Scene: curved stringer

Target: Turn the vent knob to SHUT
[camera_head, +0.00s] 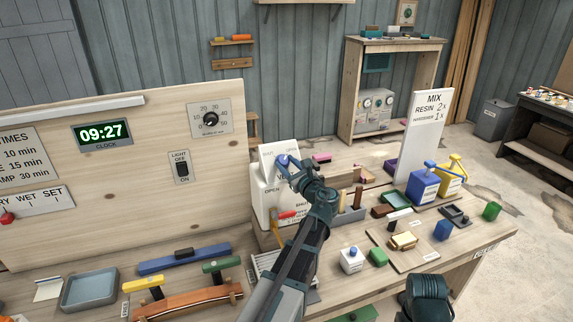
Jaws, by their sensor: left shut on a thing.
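The blue vent knob (282,160) is on the front of a white vent box (262,194) in the middle of the bench. The knob's pointer direction is too small to tell.
Blue and yellow pump bottles (424,186) stand at the right by a MIX board (425,135). Several small blocks and a white bottle (351,260) lie right of my arm. Clamps and a grey tray (90,290) lie at the left.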

